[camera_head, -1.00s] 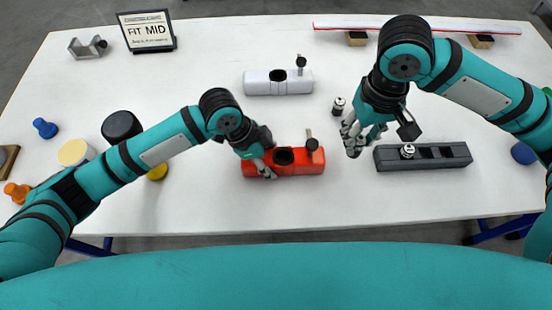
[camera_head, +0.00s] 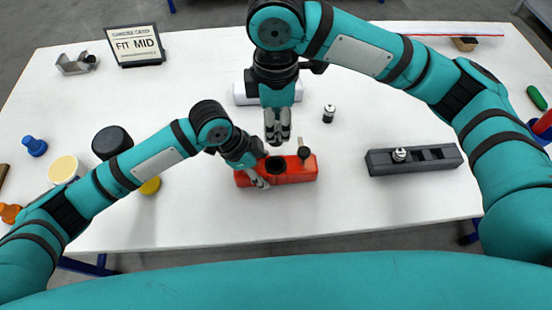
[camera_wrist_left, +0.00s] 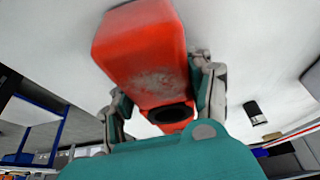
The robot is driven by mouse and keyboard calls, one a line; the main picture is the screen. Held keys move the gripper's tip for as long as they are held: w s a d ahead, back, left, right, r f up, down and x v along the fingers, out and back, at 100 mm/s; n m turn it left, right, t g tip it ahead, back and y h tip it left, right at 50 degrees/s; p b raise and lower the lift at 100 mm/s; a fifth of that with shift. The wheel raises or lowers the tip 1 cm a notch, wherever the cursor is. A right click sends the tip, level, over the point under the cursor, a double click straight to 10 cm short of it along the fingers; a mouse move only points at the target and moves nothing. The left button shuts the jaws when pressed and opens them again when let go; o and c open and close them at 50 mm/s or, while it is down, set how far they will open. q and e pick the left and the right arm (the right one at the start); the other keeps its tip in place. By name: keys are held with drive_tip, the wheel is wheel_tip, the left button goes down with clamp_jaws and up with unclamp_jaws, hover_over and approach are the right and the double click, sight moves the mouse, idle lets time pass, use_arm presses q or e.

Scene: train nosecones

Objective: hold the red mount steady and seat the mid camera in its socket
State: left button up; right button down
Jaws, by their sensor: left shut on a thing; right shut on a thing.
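The red mount (camera_head: 296,169) lies on the white table, with a dark round socket (camera_head: 276,164) in its top and a small knob (camera_head: 304,152) standing on it. My left gripper (camera_head: 258,174) is shut on the left part of the mount. In the left wrist view, its fingers grip both sides of the red mount (camera_wrist_left: 140,50) near the socket (camera_wrist_left: 168,114). My right gripper (camera_head: 277,138) points down, just above the socket, shut on what seems to be the mid camera. Its fingers hide most of that piece, and I cannot tell whether it touches the socket.
Another camera (camera_head: 329,113) stands loose on the table right of the right gripper. A dark grey rack (camera_head: 436,159) at right holds one camera (camera_head: 399,154). A white mount (camera_head: 241,95) lies behind, partly hidden by my right arm. A sign (camera_head: 136,45) reads FIT MID.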

sight(276, 158)
wheel_tip(276, 158, down, 13)
drive_tip(key=shift+r, duration=0.1)
idle(0.3)
drive_tip(key=c, duration=1)
unclamp_jaws()
wheel_tip(276, 158, up, 12)
drive_tip(key=shift+r, duration=0.1)
use_arm(q)
drive_tip(key=o, duration=1)
